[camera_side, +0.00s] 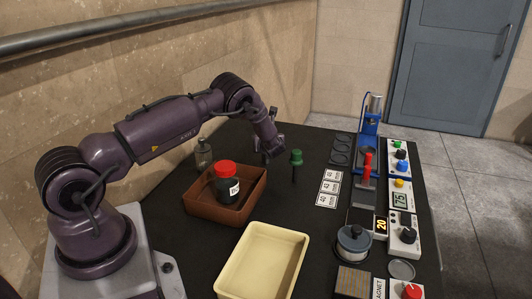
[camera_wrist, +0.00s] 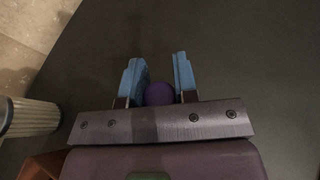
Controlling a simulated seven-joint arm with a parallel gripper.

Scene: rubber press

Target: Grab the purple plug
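A round purple plug (camera_wrist: 159,94) shows in the wrist view between the two blue fingers of my gripper (camera_wrist: 161,76). The fingers stand apart, one on each side of it, and its lower edge is cut off by the gripper body. Whether both fingers touch it cannot be made out. In the side view my gripper (camera_side: 267,155) points down close to the black table, behind the back right corner of the brown tray (camera_side: 218,213). The purple plug cannot be made out there.
A dark jar with a red lid (camera_side: 225,168) stands in the brown tray. A green-topped tool (camera_side: 296,158) stands just right of my gripper. A glass bottle (camera_side: 203,155) is to the left. A cream tray (camera_side: 240,275) lies in front. Instruments line the right side.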

